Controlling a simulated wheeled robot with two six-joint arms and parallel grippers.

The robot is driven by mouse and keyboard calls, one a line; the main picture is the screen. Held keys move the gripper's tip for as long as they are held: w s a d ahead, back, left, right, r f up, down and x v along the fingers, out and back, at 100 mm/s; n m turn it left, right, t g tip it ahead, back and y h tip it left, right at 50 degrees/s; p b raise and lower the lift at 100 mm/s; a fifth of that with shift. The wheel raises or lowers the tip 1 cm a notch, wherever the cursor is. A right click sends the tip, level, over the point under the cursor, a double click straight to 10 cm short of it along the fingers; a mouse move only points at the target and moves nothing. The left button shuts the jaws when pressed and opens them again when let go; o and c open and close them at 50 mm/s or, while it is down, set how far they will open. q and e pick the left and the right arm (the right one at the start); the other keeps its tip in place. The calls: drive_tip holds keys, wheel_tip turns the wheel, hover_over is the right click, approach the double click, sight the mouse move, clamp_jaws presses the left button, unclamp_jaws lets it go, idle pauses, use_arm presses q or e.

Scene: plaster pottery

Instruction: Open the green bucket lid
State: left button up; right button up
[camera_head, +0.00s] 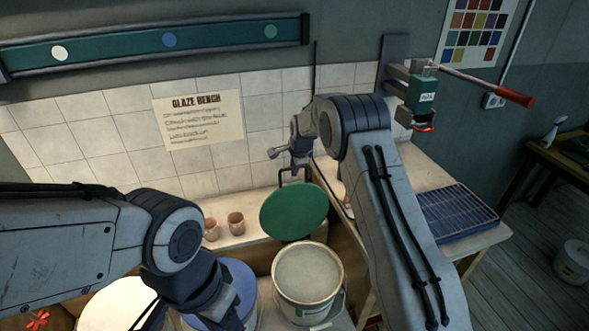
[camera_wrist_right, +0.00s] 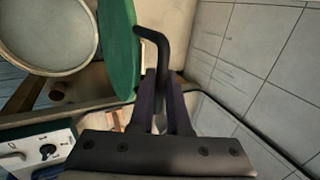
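The green lid (camera_head: 293,211) is off the green bucket (camera_head: 306,300) and hangs tilted above its back edge. The bucket is open, with a pale cream surface inside. My right gripper (camera_head: 294,172) is at the lid's black handle. In the right wrist view the fingers (camera_wrist_right: 160,95) are closed around the handle (camera_wrist_right: 160,50), with the lid (camera_wrist_right: 119,50) standing edge-on beside them and the open bucket (camera_wrist_right: 48,35) at the upper left. My left arm crosses the lower left of the head view, its wrist over the blue lid (camera_head: 240,280); its fingertips cannot be made out.
A white lid (camera_head: 115,305) lies at the lower left, partly behind my left arm. Two clay cups (camera_head: 236,223) stand near the tiled wall behind. A lever press (camera_head: 425,95) and a blue rack (camera_head: 455,212) are at the right.

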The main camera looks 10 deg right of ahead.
drive_tip(key=o, duration=0.4)
drive_tip(key=shift+r, duration=0.1)
drive_tip(key=shift+s+r, duration=0.15)
drive_tip(key=shift+r, duration=0.2)
drive_tip(key=b+v, duration=0.3)
drive_tip(key=v, duration=0.6)
drive_tip(key=shift+s+r, duration=0.15)
drive_tip(key=shift+r, duration=0.15)
